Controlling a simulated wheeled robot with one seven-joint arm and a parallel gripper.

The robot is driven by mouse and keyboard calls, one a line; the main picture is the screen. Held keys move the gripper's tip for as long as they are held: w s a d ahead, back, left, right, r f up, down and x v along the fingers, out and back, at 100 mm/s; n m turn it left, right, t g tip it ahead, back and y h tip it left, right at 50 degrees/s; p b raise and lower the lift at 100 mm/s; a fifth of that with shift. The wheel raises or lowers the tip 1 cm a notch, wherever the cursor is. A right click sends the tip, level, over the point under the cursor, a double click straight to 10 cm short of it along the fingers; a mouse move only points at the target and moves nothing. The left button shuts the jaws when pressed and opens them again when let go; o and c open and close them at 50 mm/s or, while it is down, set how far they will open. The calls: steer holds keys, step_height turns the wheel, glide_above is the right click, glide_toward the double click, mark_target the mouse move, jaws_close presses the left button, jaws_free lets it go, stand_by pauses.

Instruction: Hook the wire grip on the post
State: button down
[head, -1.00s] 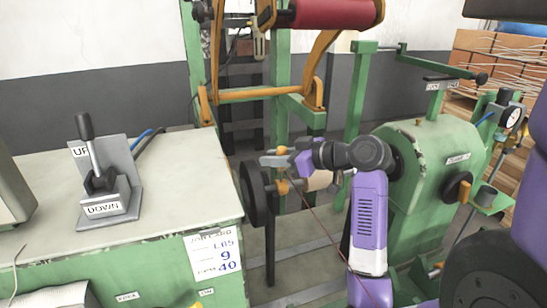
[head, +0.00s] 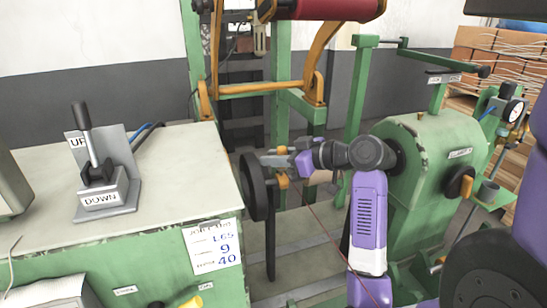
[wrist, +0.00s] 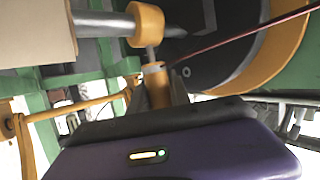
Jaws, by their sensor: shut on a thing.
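My gripper (head: 275,161) is shut on the orange wire grip (wrist: 157,85), with its jaws close to the black wheel. In the head view, the grip's orange end (head: 282,149) shows above the jaws. A dark red wire (wrist: 240,36) runs from near the grip's grey top to the right. An orange collar (wrist: 145,22) sits on a grey shaft just beyond the grip; it also shows below the jaws in the head view (head: 282,182). A short grey post (wrist: 151,52) reaches from the collar toward the grip. I cannot tell whether the grip is hooked on it.
The black wheel (head: 254,190) stands left of the jaws. A tan roll (wrist: 30,30) is on the shaft. The green machine housing (head: 425,165) is at right. A bench (head: 190,170) with an UP/DOWN lever (head: 95,165) is at left.

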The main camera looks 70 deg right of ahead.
steer(key=shift+f+b, duration=0.6)
steer(key=shift+f, duration=0.25)
stand_by(0.4)
steer(key=c, duration=1.1)
jaws_free()
steer(key=shift+b+v, duration=0.5)
steer(key=shift+v, duration=3.4)
